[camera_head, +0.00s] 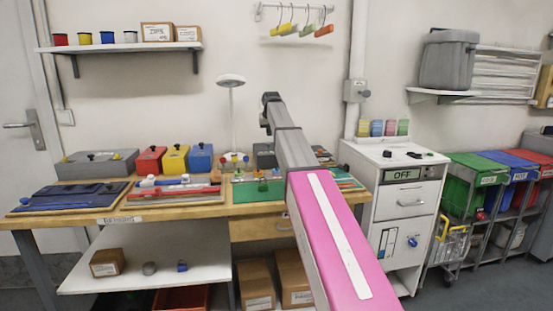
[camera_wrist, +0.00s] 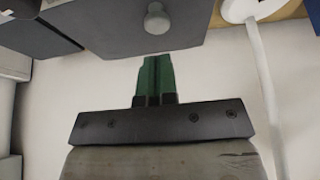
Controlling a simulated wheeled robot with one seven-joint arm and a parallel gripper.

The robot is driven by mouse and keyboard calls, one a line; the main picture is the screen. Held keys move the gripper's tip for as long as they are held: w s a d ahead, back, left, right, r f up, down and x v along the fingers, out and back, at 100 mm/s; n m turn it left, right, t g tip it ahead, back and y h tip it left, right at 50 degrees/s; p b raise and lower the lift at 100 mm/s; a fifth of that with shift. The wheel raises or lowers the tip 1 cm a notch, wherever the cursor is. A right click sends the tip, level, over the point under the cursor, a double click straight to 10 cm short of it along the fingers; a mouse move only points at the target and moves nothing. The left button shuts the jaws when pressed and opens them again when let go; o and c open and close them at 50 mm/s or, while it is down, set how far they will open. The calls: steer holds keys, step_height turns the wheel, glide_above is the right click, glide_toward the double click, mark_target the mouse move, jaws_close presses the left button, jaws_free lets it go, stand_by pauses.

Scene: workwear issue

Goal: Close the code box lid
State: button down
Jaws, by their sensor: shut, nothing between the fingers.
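In the wrist view a dark grey box-like body (camera_wrist: 135,30) with a round grey knob (camera_wrist: 156,18) fills the top; I take it to be the code box. I cannot tell whether the face with the knob is its lid, or how far it is open. My gripper (camera_wrist: 154,60) has its green fingers together and empty, with the tips close to the edge of this grey face below the knob; contact cannot be told. In the head view a dark grey box (camera_head: 264,155) shows partly behind my arm, which hides my fingers.
A white lamp (camera_head: 231,110) stands left of the grey box, its base (camera_wrist: 250,8) close by in the wrist view. Blue (camera_head: 200,158), yellow (camera_head: 175,160) and red (camera_head: 150,160) boxes stand further left on the bench. A white cabinet (camera_head: 405,195) stands right.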

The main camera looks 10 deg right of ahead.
step_height(320, 180, up, 7)
steer(key=shift+f, duration=0.15)
stand_by(0.4)
stand_by(0.6)
